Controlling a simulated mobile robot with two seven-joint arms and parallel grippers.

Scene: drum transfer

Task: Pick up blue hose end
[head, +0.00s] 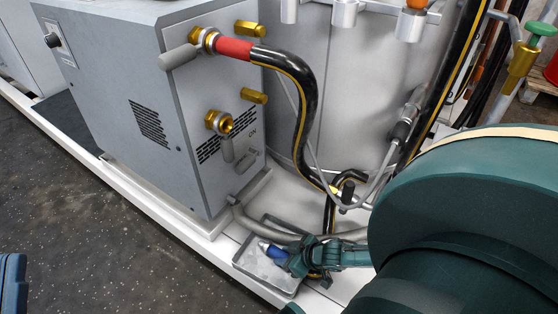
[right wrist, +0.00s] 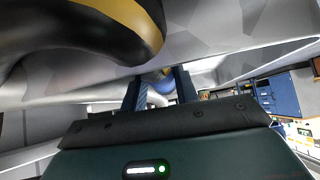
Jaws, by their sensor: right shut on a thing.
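The blue hose end (head: 274,251) is at the shallow grey tray (head: 243,267) by the machine's foot, its pale tip pointing left. My right gripper (head: 292,258) reaches in from the right and is shut on it. In the right wrist view, the blue end (right wrist: 156,80) shows between the two fingers of my right gripper (right wrist: 158,88). The black hose (head: 329,213) with a yellow stripe runs down behind my right gripper, which partly hides the lower hose. Whether the hose end touches the tray cannot be told. My left gripper is not in view.
A grey machine (head: 110,80) stands at the left, with brass fittings and a red-sleeved hose end (head: 236,48) on its upper port. A brass lower port (head: 219,122) is open. A metal drum (head: 345,90) stands behind.

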